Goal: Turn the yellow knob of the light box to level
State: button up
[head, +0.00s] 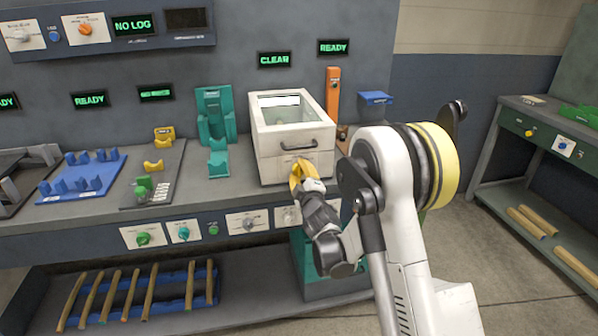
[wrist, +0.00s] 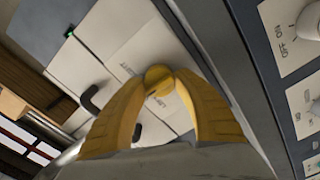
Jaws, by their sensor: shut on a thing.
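The light box (head: 268,170) is a white box with a windowed lid and a dark handle (head: 299,147), standing on the bench right of centre in the head view. Its white front (wrist: 130,55) fills the middle of the wrist view and carries partly readable lettering. The yellow knob (wrist: 158,76) sits on that front, between my fingertips. My gripper (head: 298,170) has yellow fingers, and they close around the knob from both sides in the wrist view (wrist: 170,84). In the head view my fingers hide the knob. I cannot read the knob's setting.
A teal stand (head: 216,120) is left of the box and an orange upright (head: 332,95) behind its right side. Below the box, the bench's front panel has several knobs, including a grey one (head: 249,223). Green displays hang on the wall; one reads CLEAR (head: 274,60).

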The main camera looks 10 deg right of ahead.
jog(key=shift+n, duration=0.3)
dwell(0.4)
jog(key=o, duration=1.2)
jog(key=s, duration=0.7)
jog(key=shift+s, duration=0.25)
